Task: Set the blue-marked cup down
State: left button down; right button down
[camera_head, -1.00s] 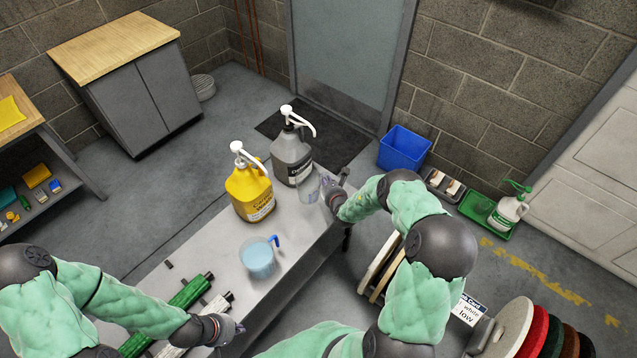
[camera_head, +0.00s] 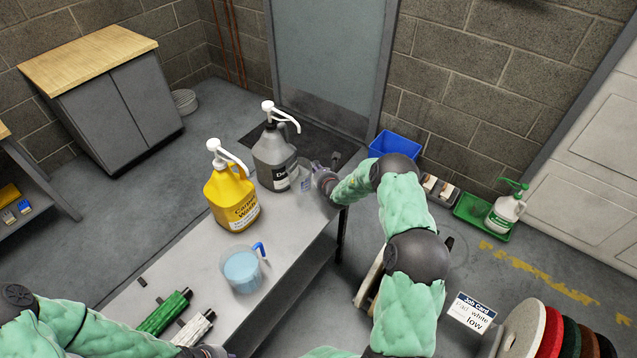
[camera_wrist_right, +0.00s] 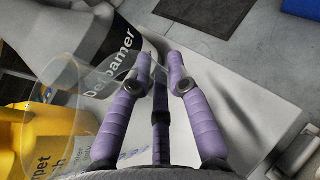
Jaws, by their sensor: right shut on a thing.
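A clear cup (camera_head: 304,177) is beside the front right of the grey jug, near the far end of the bench. My right gripper (camera_head: 328,182) is shut on its right side. In the right wrist view the cup's clear wall (camera_wrist_right: 62,100) shows left of my purple fingers (camera_wrist_right: 158,72). A clear jug with a blue handle and blue liquid (camera_head: 242,271) stands nearer on the bench. My left gripper (camera_head: 212,352) is at the bottom edge, mostly cut off.
The grey "Defoamer" pump jug (camera_head: 272,160) and yellow pump jug (camera_head: 231,197) stand close by on the grey bench (camera_head: 190,255). Green and white rolls (camera_head: 165,313) lie at the near end. Bench between blue-handled jug and cup is clear.

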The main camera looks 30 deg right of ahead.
jog(key=w+d+f+b, duration=0.1)
jog(key=f, duration=0.1)
jog(key=w+f+b, duration=0.1)
jog(key=w+d+f+b, duration=0.1)
jog(key=f, duration=0.1)
jog(key=shift+w+d+f, duration=0.2)
jog(key=shift+d+f, duration=0.1)
jog(key=shift+d, duration=0.05)
jog(key=shift+f+b, duration=0.6)
jog(key=shift+f, duration=0.7)
jog(key=shift+f, duration=0.15)
jog(key=c, duration=1.2)
grip_release()
